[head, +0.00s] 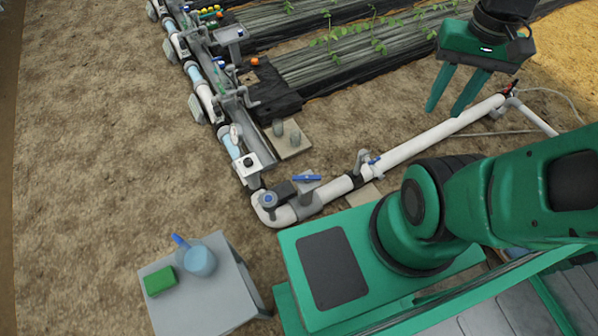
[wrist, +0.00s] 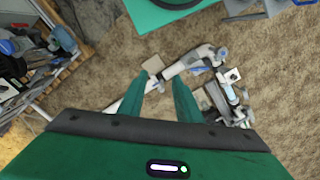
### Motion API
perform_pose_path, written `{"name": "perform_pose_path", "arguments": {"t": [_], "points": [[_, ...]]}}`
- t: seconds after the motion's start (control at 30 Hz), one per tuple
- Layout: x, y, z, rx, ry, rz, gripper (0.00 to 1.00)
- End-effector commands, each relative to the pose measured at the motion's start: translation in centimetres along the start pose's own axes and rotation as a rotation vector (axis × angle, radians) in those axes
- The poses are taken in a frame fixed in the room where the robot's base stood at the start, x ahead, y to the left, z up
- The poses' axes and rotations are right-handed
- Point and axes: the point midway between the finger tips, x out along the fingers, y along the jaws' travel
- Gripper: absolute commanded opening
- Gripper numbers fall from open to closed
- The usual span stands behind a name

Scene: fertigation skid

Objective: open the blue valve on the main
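The white main pipe (head: 430,143) runs from the upper right down to an elbow near the centre. A valve with a flat blue lever handle (head: 306,178) sits on it near the elbow. The lever lies roughly level across the picture; I cannot tell whether the valve is open or closed. A smaller blue handle (head: 374,160) is on a fitting further right along the pipe. My gripper (head: 444,112) is open and empty, fingers pointing down, above the far right part of the pipe and away from the blue lever. In the wrist view my gripper (wrist: 160,80) has nothing between its fingers.
A blue-topped round fitting (head: 268,198) stands at the elbow, left of the lever. A grey table (head: 222,293) with a light-blue jug (head: 200,262) and green block (head: 160,281) stands lower left. A cluttered shelf (wrist: 35,100) shows in the wrist view. Bare soil (head: 90,160) is clear at left.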

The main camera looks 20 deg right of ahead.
Motion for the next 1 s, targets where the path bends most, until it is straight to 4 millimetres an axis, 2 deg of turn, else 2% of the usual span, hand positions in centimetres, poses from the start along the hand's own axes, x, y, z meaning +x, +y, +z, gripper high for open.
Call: {"name": "perform_pose_path", "arguments": {"t": [0.17,0.23,0.3,0.47,0.77,1.0], "points": [[0.0,0.0,0.0,0.0,0.0,0.0,0.31],[0.0,0.0,0.0,0.0,0.0,0.001,0.46],[-0.4,0.6,0.8,-0.001,0.012,-0.002,0.62],[0.3,-0.2,-1.2,-0.002,0.012,0.042,1.0],[4.4,-2.9,-8.9,-0.044,0.032,0.168,1.0],[9.9,-6.0,-14.4,-0.104,0.048,0.228,1.0]]}}
